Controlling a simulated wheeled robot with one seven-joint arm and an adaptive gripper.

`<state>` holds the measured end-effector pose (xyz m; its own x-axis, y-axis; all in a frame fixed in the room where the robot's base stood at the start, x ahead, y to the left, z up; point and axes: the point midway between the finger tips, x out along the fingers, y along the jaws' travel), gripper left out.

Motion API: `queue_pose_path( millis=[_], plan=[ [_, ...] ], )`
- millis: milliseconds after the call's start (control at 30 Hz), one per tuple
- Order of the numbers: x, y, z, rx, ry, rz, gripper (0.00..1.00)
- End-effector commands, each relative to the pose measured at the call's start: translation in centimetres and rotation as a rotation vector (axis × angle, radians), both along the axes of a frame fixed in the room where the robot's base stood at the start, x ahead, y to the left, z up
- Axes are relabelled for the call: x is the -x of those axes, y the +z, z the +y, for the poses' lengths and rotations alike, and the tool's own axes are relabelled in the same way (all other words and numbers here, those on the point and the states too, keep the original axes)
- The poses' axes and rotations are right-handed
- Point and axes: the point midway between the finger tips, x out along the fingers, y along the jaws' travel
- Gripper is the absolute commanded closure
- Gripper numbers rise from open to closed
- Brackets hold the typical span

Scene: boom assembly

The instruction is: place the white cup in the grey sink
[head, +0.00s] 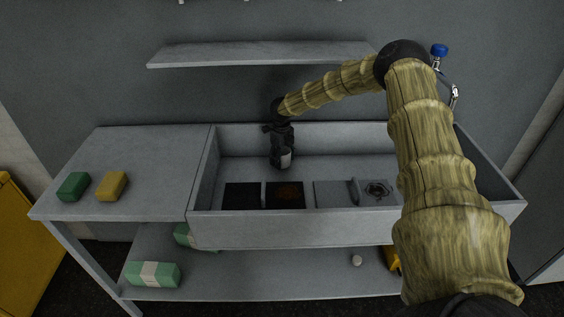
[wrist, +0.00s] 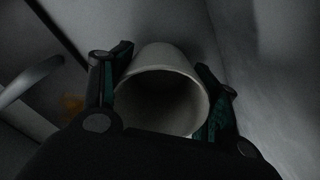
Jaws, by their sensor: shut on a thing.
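The white cup (wrist: 162,93) is between the two fingers of my gripper (wrist: 160,92) in the wrist view, its open mouth toward the camera. My gripper is shut on it, one finger on each side. In the head view my gripper (head: 281,152) points down inside the grey sink (head: 330,232), near its back wall and left of its middle. The cup shows as a small pale patch (head: 285,158) at the fingers. I cannot tell whether the cup touches the sink floor.
A green block (head: 74,186) and a yellow block (head: 112,186) lie on the left counter (head: 150,150). A shelf (head: 260,54) hangs above. The sink's back floor looks clear.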

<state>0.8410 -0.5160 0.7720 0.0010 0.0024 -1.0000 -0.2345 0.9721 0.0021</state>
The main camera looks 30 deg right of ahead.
Motion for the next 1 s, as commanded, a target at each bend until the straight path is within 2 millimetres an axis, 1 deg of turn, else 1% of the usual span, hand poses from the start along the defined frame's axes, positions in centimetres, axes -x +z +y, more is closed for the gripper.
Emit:
queue_pose_path(
  millis=[200, 533, 567, 600, 667, 1000],
  plan=[
    [0.0, -2.1, 0.1, 0.000, 0.001, 0.001, 0.63],
    [0.0, -2.6, 0.0, 0.000, 0.000, 0.000, 0.63],
    [0.0, -2.5, 0.0, 0.000, 0.000, 0.000, 0.36],
    [0.0, -2.5, 0.0, 0.000, 0.000, 0.000, 0.29],
    [0.0, -2.5, 0.0, 0.000, 0.000, 0.000, 0.18],
    [0.0, -2.4, 0.0, 0.000, 0.000, 0.000, 0.17]
  ],
)
